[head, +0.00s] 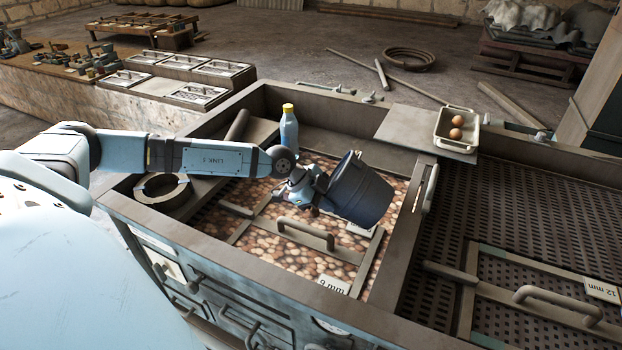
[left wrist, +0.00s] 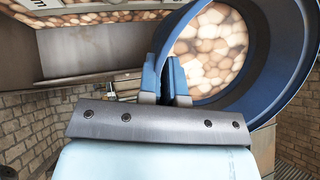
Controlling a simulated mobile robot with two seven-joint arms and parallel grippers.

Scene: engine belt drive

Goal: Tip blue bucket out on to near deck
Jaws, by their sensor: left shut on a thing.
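The blue bucket (head: 362,192) is tilted above the pebble-covered deck marked 6 mm (head: 290,255). My left gripper (head: 312,192) is shut on the bucket's rim, at its left side in the head view. The left wrist view shows the gripper's fingers (left wrist: 173,80) closed on the blue rim (left wrist: 245,100). Round brown and cream pieces (left wrist: 208,50) show within the bucket's mouth there. How full the bucket is, I cannot tell. The part of the deck behind the bucket is hidden. My right gripper is not in view.
A blue bottle with a yellow cap (head: 289,128) stands behind the gripper. A dark ring (head: 162,193) lies at the left. A tray with two brown round things (head: 455,130) sits at the back right. A perforated deck marked 12 mm (head: 545,240) lies to the right, with bare mesh.

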